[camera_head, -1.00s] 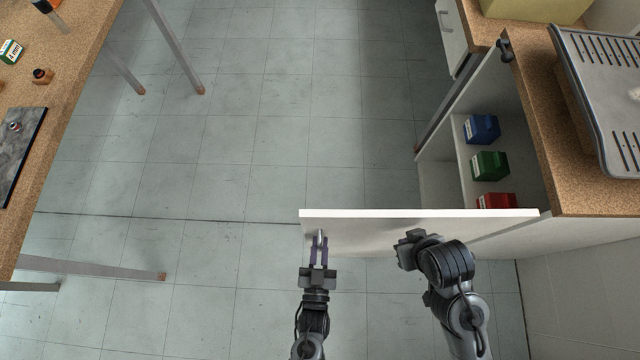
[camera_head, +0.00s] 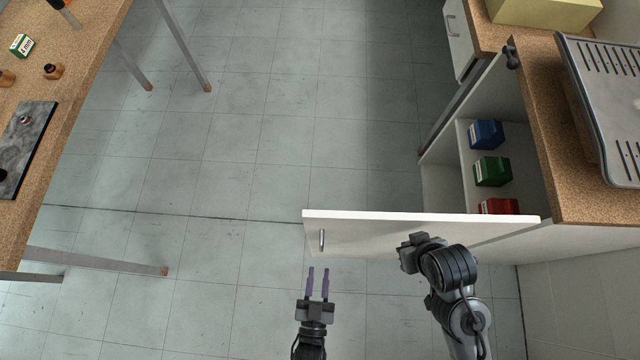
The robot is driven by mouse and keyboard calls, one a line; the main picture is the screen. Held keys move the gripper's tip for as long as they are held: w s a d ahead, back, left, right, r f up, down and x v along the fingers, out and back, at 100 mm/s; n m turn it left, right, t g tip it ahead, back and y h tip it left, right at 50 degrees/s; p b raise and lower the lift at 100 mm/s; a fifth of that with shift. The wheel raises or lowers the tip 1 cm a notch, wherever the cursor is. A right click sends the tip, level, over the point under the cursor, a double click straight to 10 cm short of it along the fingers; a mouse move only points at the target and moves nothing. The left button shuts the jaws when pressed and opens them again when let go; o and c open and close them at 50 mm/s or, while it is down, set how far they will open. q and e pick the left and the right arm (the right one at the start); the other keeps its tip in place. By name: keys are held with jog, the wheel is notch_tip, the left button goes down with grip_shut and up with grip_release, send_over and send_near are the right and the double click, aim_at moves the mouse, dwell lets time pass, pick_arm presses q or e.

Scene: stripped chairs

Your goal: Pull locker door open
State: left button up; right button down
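The white locker door (camera_head: 375,222) stands swung wide open, sticking out to the left from the locker (camera_head: 442,190). Its metal handle (camera_head: 322,240) is near the door's free left end. My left gripper (camera_head: 318,270) is just below the handle, apart from it, with its two fingers spread and nothing between them. My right gripper (camera_head: 408,252) is close to the near face of the door, toward its middle; its fingers are hard to make out, and I cannot tell whether it touches the door.
Blue (camera_head: 485,134), green (camera_head: 491,171) and red (camera_head: 498,206) boxes sit inside the locker. A metal tray (camera_head: 606,105) lies on the wooden counter (camera_head: 555,140) above. A wooden table (camera_head: 75,85) with small items is at left. The tiled floor (camera_head: 260,130) between is clear.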

pick_arm(q)
jog(key=shift+s+a, duration=0.15)
jog(key=shift+s, duration=0.55)
jog(key=shift+s+a, duration=0.1)
jog(key=shift+s, duration=0.6)
